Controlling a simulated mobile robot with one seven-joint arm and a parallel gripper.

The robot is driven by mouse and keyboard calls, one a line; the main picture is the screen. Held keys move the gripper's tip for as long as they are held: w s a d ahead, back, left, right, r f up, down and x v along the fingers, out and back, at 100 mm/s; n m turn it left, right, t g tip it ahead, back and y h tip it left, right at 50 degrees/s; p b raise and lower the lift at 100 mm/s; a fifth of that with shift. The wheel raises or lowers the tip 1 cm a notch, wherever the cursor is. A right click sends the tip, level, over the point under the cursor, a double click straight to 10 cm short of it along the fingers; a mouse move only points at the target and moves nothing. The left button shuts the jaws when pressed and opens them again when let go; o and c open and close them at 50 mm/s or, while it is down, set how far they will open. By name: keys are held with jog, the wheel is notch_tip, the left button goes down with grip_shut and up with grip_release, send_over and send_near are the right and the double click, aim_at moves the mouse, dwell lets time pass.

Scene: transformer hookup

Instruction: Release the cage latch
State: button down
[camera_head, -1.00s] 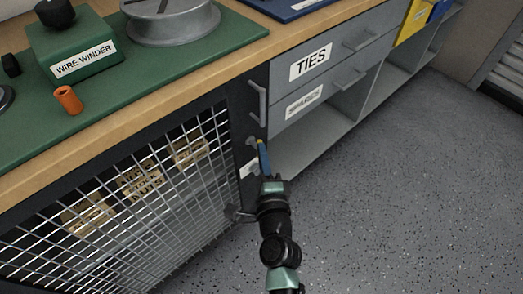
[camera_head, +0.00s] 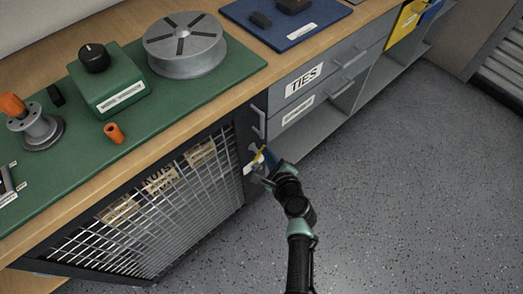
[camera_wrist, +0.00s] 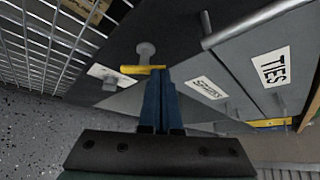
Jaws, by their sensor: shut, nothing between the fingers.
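The cage (camera_head: 165,200) is a wire-mesh front with a dark frame under the bench, and it looks closed. Its latch (camera_head: 258,157) is a small yellow bar on the dark post at the mesh's right edge. In the wrist view the yellow latch bar (camera_wrist: 141,70) lies crosswise below a grey round knob (camera_wrist: 146,49). My gripper (camera_head: 268,153) is beside the latch. Its blue fingers (camera_wrist: 160,90) are together and empty, with their tips at the bar's right end. I cannot tell whether they touch it.
A bar handle (camera_head: 258,122) stands out just above the latch. Grey drawers, one labelled TIES (camera_head: 303,82), are to the right. The bench edge (camera_head: 190,122) overhangs the cage. A white label (camera_wrist: 108,75) is beside the latch. Open floor (camera_head: 410,190) lies to the right.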

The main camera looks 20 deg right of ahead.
jog(key=m+y, duration=0.1)
jog(key=d+m+g+y+p, duration=0.1)
jog(key=m+g+y+p, duration=0.1)
jog(key=shift+w+d+f+y, duration=0.15)
jog(key=shift+w+f+y, duration=0.1)
jog(key=shift+f+y, duration=0.15)
jog(key=shift+r+p, duration=0.15)
jog(key=shift+p, duration=0.15)
jog(key=shift+r+p, duration=0.7)
jog(key=shift+p, duration=0.05)
jog(key=shift+r, duration=0.1)
